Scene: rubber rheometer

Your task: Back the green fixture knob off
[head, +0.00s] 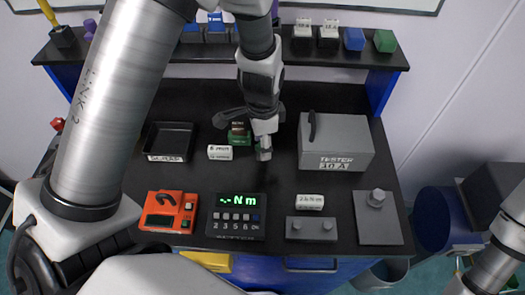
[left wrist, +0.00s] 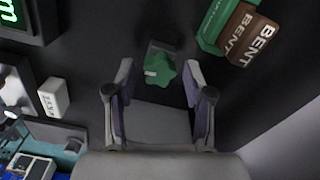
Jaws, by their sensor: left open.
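The green fixture knob (left wrist: 160,72) shows in the left wrist view as a lobed green knob on a small grey block (left wrist: 163,47). My left gripper (left wrist: 158,82) is open, with one finger on each side of the knob's near part. I cannot tell whether either finger touches it. In the head view my left gripper (head: 264,140) points down over the fixture and hides most of the knob. My right arm shows only in part at the right edge of the head view, and its gripper is out of view.
A green box (left wrist: 216,24) and a brown box marked BENT (left wrist: 246,34) stand close by the knob. The grey tester (head: 336,143) is to the right, a white labelled block (head: 220,153) to the left. A torque display (head: 237,216) and a red device (head: 168,211) are in front.

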